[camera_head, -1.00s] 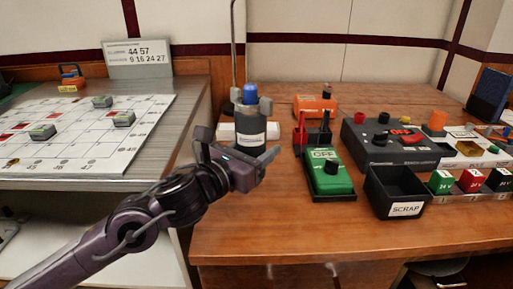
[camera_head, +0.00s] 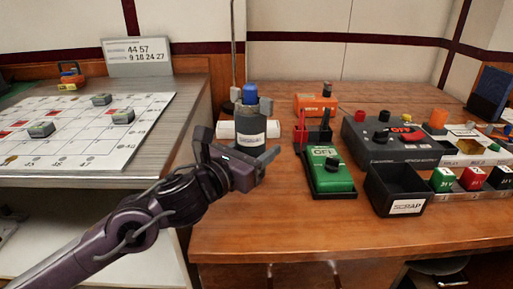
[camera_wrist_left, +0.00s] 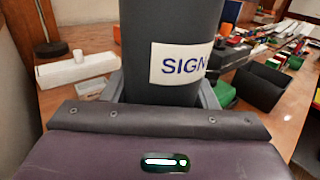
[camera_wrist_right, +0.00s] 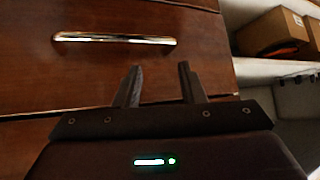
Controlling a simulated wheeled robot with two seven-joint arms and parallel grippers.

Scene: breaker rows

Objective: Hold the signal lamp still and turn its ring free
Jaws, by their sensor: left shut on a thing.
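The signal lamp is a dark grey cylinder (camera_head: 251,128) with a blue top (camera_head: 250,93) and a grey ring with lugs (camera_head: 265,106) just below the blue part. It stands upright at the left end of the wooden bench. My left gripper (camera_head: 258,152) is shut around its lower body. In the left wrist view the lamp's body (camera_wrist_left: 172,30) rises between the fingers, with a white "SIGN" label; its top is out of that view. My right gripper (camera_wrist_right: 158,85) shows only in its own wrist view, open and empty, in front of a wooden drawer front.
A green OFF box (camera_head: 328,170), a black SCRAP bin (camera_head: 397,190) and a dark grey control box (camera_head: 390,142) stand right of the lamp. A white block (camera_wrist_left: 77,68) lies behind it. The bench's front strip is clear. A drawer handle (camera_wrist_right: 115,39) is near my right gripper.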

